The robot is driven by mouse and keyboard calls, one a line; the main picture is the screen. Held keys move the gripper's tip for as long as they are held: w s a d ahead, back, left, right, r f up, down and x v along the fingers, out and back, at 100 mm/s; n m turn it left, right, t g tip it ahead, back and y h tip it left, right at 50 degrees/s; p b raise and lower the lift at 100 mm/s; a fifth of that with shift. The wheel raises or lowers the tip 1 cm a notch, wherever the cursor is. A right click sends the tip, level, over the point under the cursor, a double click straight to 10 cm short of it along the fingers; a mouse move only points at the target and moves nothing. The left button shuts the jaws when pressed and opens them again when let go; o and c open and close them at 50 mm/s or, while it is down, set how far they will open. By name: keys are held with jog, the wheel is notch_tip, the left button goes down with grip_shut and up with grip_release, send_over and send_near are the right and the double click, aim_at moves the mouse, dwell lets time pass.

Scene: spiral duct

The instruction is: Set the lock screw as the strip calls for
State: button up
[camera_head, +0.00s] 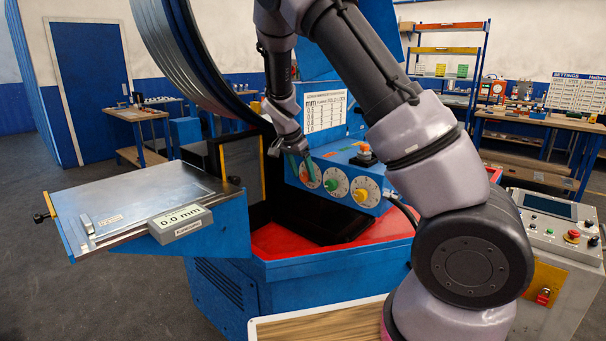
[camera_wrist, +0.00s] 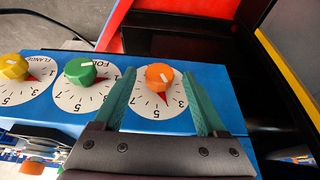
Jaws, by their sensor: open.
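The orange knob (camera_wrist: 159,77) sits on a white numbered dial at the right of the row in the wrist view. My gripper (camera_wrist: 160,74) is open, with one teal finger on each side of this knob; contact cannot be told. In the head view, my gripper (camera_head: 296,165) is at the leftmost dial of the blue control box (camera_head: 345,167). A settings chart (camera_head: 325,110) stands behind it, its small print unreadable. A metal sheet (camera_head: 150,200) lies on the left table.
A green knob (camera_wrist: 80,71) and a yellow knob (camera_wrist: 13,67) share the box, beside the orange one. An orange-and-black switch (camera_head: 363,154) stands on top. A display (camera_head: 180,222) reads 0.0 mm. A control console (camera_head: 560,228) stands at right.

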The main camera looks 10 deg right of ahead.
jog(key=shift+d+f, duration=0.1)
jog(key=shift+f, duration=0.15)
grip_shut()
jog(key=shift+w+n+g+h, duration=0.2)
jog(key=shift+g+h, duration=0.25)
jog(key=shift+g, duration=0.25)
jog(key=shift+w+n+g+h, duration=0.2)
jog(key=shift+g+h, duration=0.25)
jog(key=shift+g, duration=0.25)
jog(key=shift+a+g+h, duration=0.2)
jog(key=shift+g+h, duration=0.4)
jog(key=shift+g, duration=0.1)
grip_release()
